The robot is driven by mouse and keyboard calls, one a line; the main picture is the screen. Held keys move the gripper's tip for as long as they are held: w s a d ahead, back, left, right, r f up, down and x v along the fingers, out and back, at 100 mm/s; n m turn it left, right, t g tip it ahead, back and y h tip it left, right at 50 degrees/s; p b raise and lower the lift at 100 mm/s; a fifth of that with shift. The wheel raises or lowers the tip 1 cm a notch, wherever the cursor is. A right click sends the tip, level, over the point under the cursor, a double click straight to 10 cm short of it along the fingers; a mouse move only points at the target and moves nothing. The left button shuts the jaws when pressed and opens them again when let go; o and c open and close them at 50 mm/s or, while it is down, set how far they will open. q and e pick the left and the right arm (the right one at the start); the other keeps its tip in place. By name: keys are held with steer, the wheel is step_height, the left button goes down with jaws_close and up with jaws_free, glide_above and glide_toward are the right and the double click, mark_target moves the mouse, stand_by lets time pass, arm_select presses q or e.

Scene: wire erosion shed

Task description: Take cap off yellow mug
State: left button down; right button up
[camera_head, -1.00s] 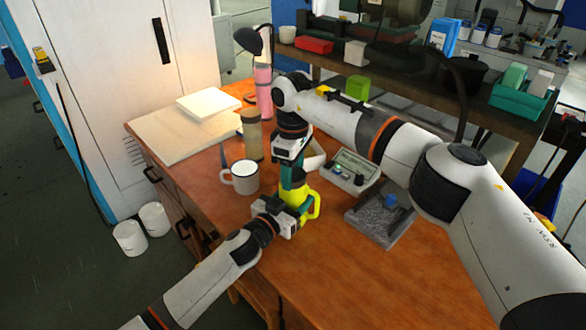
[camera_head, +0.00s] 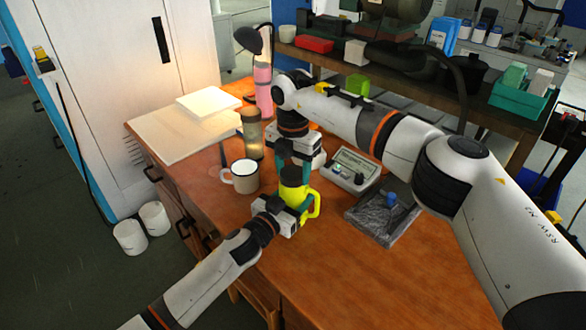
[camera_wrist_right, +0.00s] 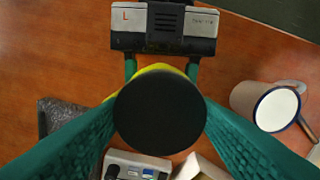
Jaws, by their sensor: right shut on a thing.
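The yellow mug (camera_head: 304,205) stands upright on the wooden table, its handle to the right. Its dark cap (camera_head: 293,175) sits on top and fills the middle of the right wrist view (camera_wrist_right: 160,112). My right gripper (camera_head: 292,172) points down from above, its green fingers shut on the cap from both sides. My left gripper (camera_head: 296,207) comes in low from the left. Its fingers are shut around the mug's body, and its housing shows at the top of the wrist view. The cap hides most of the mug in the wrist view.
A white mug (camera_head: 241,177) stands close to the left. A tall bottle (camera_head: 252,135) and a pink bottle (camera_head: 263,90) are behind it. A control box (camera_head: 352,170) and a grey tray (camera_head: 372,228) are on the right. The table front is clear.

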steer(key=n, duration=2.2)
steer(key=shift+r, duration=0.1)
steer(key=n, duration=1.5)
steer(key=shift+n, duration=0.4)
